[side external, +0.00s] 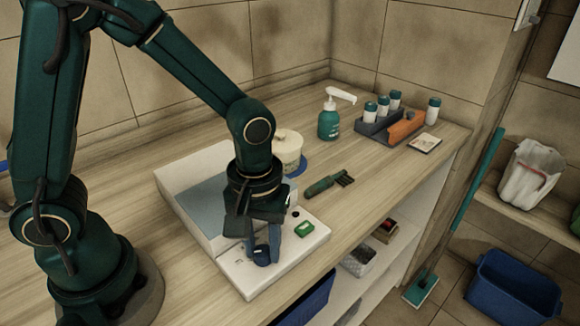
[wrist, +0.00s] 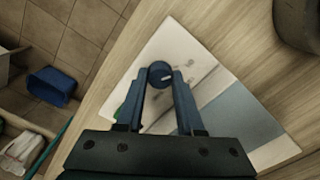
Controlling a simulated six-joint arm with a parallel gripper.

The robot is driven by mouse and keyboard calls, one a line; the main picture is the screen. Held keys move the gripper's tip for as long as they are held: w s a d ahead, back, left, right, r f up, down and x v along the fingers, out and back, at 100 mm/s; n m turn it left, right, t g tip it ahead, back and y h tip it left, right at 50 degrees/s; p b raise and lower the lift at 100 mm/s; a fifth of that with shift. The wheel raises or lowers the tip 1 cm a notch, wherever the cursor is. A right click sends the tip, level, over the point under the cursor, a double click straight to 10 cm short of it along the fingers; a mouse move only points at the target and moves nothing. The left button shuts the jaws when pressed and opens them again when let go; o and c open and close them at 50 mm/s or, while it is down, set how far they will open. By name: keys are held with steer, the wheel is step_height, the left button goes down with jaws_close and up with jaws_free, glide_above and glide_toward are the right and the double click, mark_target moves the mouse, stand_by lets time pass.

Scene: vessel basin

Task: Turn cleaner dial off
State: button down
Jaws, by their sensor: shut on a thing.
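The cleaner (side external: 235,279) is a white unit with a blue-grey basin (side external: 203,207) on the wooden counter. Its round dark blue dial (side external: 262,259) sits on the front panel, and it also shows in the wrist view (wrist: 157,72) with a pale mark on its face. My gripper (side external: 263,248) points down over the panel, its blue fingers on either side of the dial. In the wrist view my gripper (wrist: 160,79) is shut on the dial. A green rocker-like switch (side external: 304,228) lies right of the dial. Part of the dial is hidden by the fingers.
A tub (side external: 288,152) stands behind my wrist. A green brush (side external: 328,184) lies right of the cleaner. A pump bottle (side external: 328,122) and a grey rack (side external: 378,127) of small bottles stand farther back. The counter's front edge is close to the cleaner.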

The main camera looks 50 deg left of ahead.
mark_target(262, 250)
stand_by(0.3)
steer(key=c, duration=0.5)
jaws_free()
steer(key=shift+r, duration=0.1)
steer(key=shift+r, duration=2.5)
